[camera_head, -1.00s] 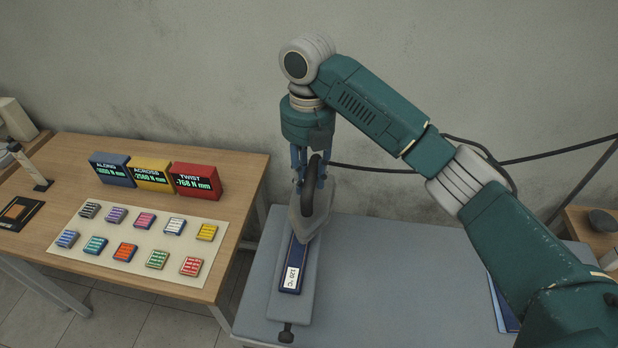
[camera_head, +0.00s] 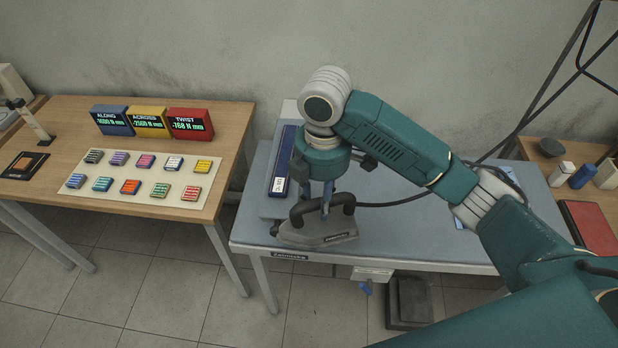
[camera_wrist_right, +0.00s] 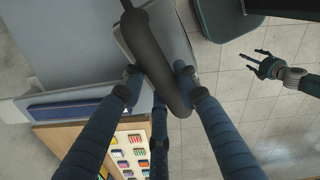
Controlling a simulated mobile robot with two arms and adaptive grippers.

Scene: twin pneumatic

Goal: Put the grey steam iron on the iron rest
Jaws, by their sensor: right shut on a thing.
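The grey steam iron (camera_head: 330,237) is at the front part of the grey-blue table, its dark handle lying left to right. My right gripper (camera_head: 322,208) is shut on the handle from above. In the right wrist view the handle (camera_wrist_right: 155,62) runs between the fingers of the right gripper (camera_wrist_right: 158,80). I cannot tell whether the sole touches the table. My left gripper (camera_wrist_right: 262,62) is open and empty at the right of the wrist view, over the floor; it is out of the head view. I cannot surely identify the iron rest.
A wooden table (camera_head: 60,180) with coloured blocks stands left. A dark box (camera_head: 408,300) is on the floor below.

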